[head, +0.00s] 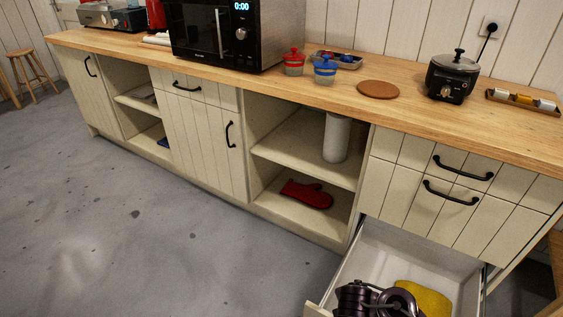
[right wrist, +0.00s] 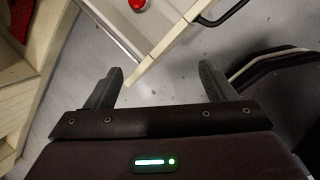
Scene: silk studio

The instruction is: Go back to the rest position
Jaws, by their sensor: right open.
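My right gripper (right wrist: 161,68) is open and empty in the right wrist view, its two fingers spread apart. Beyond and between the fingertips is the front edge of an open drawer (right wrist: 165,45), with grey floor around it. In the head view, dark links that look like my right arm show at the bottom, over the open drawer (head: 365,247); the fingers cannot be made out there. My left gripper is not in view.
The pulled-out drawer holds a yellow item (head: 424,298) and juts into the floor space. A red oven mitt (head: 307,193) lies on an open shelf. The counter carries a microwave (head: 222,35), red and blue pots and a black cooker (head: 452,77).

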